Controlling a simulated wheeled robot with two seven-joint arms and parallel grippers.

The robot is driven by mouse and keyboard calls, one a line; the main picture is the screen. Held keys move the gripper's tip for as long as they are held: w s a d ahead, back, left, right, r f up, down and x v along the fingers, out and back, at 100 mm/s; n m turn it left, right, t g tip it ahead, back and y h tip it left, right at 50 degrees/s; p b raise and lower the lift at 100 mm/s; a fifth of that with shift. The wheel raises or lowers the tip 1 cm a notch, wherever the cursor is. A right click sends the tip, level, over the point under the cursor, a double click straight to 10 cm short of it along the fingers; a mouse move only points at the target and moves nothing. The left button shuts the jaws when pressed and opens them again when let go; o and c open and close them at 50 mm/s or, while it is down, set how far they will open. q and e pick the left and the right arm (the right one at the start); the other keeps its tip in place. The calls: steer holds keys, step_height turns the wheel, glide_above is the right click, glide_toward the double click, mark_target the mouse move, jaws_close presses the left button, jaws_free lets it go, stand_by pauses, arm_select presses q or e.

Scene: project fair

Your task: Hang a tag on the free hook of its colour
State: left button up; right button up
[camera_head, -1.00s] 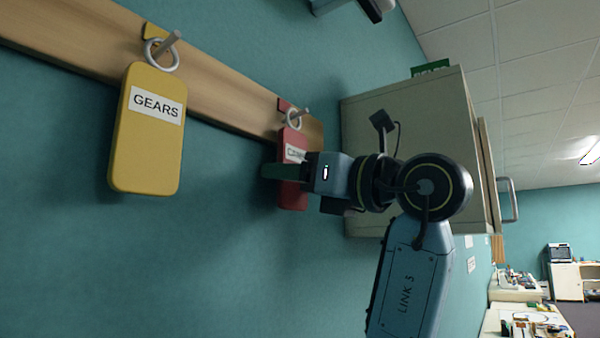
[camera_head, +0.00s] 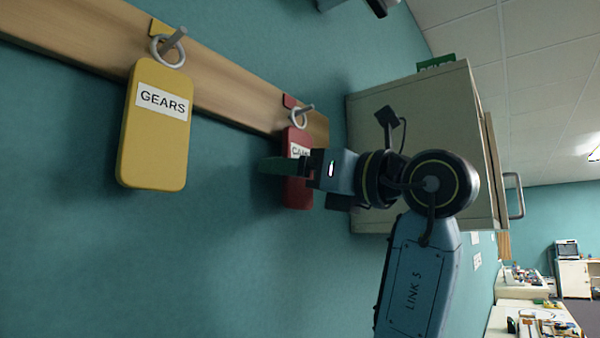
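A red tag (camera_head: 297,193) hangs by a white ring (camera_head: 299,118) on a grey hook under a red marker on the wooden rail. Its white label starts "CA"; the rest is hidden by my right gripper (camera_head: 285,167). My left gripper is not clearly in view.
The wooden rail (camera_head: 225,88) slants down to the right along the teal wall. A beige cabinet (camera_head: 430,110) with a handle stands just right of the red tag, behind my arm. The wall below the tags is clear. Cluttered tables (camera_head: 535,318) are far right.

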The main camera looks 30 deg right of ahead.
steer(key=shift+s, duration=0.1)
steer(key=b+v, duration=0.3)
steer(key=v, duration=1)
steer(key=shift+d, duration=0.1)
